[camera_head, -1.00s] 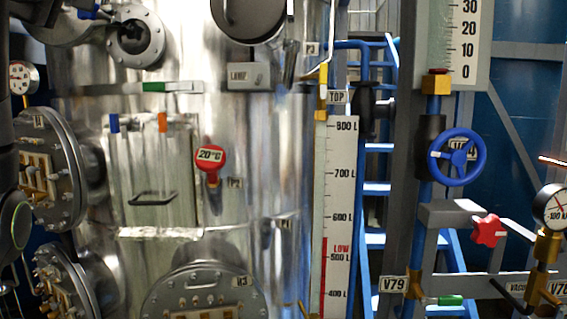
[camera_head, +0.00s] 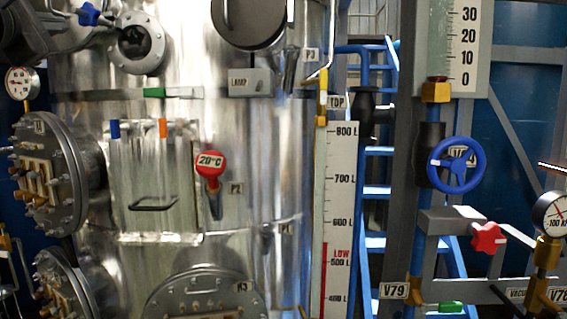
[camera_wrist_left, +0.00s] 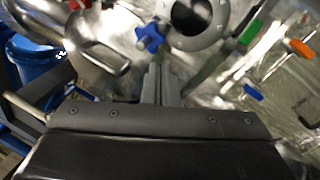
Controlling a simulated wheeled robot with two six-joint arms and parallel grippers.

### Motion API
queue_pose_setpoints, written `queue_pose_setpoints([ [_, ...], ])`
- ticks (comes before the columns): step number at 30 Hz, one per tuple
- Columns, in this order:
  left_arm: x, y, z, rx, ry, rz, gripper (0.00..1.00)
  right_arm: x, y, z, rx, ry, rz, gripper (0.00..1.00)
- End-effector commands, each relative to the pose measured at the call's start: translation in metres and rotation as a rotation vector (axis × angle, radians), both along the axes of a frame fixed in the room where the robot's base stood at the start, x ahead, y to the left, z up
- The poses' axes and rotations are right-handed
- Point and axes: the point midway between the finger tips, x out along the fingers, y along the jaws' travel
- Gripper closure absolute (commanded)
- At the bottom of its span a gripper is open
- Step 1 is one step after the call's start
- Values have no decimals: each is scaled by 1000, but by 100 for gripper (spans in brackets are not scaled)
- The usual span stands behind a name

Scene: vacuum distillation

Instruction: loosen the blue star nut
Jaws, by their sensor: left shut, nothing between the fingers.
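The blue star nut (camera_head: 89,14) is at the top left of the head view, left of a round flanged port on the steel vessel. In the left wrist view the nut (camera_wrist_left: 150,37) stands just beyond my fingertips. My left gripper (camera_head: 65,18) comes in from the upper left, with its fingertips close to the nut's left side. In the left wrist view the gripper (camera_wrist_left: 155,72) is shut and empty, pointing toward the nut. I cannot tell whether it touches the nut. My right gripper is not in view.
The flanged port (camera_head: 139,43) is right of the nut. A pressure gauge (camera_head: 20,82) and a bolted side flange (camera_head: 48,172) lie below my left arm. A metal handle (camera_wrist_left: 104,55) is left of the fingers in the wrist view. A blue handwheel (camera_head: 456,165) is far right.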

Motion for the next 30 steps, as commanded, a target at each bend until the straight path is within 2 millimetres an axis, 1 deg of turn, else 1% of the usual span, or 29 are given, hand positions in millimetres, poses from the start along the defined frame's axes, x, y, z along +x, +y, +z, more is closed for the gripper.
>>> queue_pose_setpoints([
  [3,-1,2,-3,-69,-8,-22,100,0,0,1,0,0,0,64],
  [8,2,2,-3,-106,-11,-35,100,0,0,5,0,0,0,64],
  [11,11,1,-1,-108,-10,-36,100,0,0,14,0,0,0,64],
  [18,41,-1,0,-106,-9,-35,100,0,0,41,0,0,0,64],
  [20,48,-2,-2,-108,-10,-36,100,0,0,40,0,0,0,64],
  [24,61,-2,-3,-107,-12,-35,100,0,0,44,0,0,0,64],
  [30,68,-3,-4,-104,-13,-35,100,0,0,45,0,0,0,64],
])
